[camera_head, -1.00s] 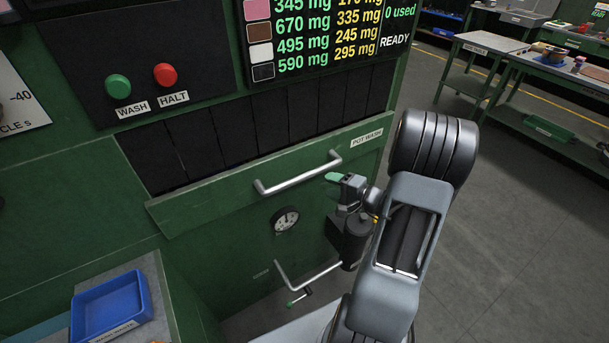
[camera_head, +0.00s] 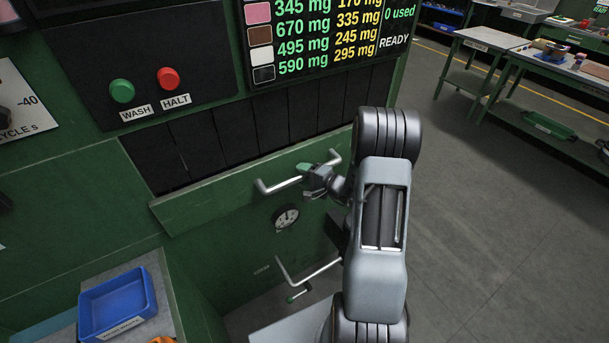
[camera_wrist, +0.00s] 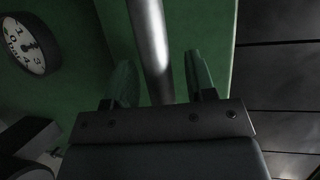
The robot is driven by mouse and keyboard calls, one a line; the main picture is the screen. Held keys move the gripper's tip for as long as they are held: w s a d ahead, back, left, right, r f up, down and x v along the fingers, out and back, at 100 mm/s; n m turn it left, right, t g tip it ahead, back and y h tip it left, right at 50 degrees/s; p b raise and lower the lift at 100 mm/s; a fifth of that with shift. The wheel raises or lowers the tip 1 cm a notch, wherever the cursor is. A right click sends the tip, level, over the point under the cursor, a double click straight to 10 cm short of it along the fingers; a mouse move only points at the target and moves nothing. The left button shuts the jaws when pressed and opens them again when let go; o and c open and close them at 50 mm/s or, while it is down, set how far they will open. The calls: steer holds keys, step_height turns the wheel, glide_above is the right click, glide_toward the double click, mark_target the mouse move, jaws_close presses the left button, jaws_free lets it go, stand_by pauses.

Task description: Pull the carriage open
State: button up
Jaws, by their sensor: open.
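A green front panel (camera_head: 205,208) on the wash machine bears a silver bar handle (camera_head: 282,184); I take this panel as the carriage front. It appears closed against the machine. My gripper (camera_head: 305,168) is at the handle, near its middle, and hides part of the bar. In the wrist view the bar (camera_wrist: 150,45) runs between the two green-tipped fingers of my gripper (camera_wrist: 160,78), with gaps on both sides. The fingers are open and not clamped on it. The bar's lower end is hidden behind the gripper body.
A second, lower handle (camera_head: 318,271) and a round gauge (camera_head: 286,217) are below the upper handle. Wash button (camera_head: 122,91) and halt button (camera_head: 168,78) are above left. A blue tray (camera_head: 118,303) sits at lower left. Floor to the right is clear up to the worktables (camera_head: 490,40).

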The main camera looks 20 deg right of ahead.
jaws_close()
stand_by(0.3)
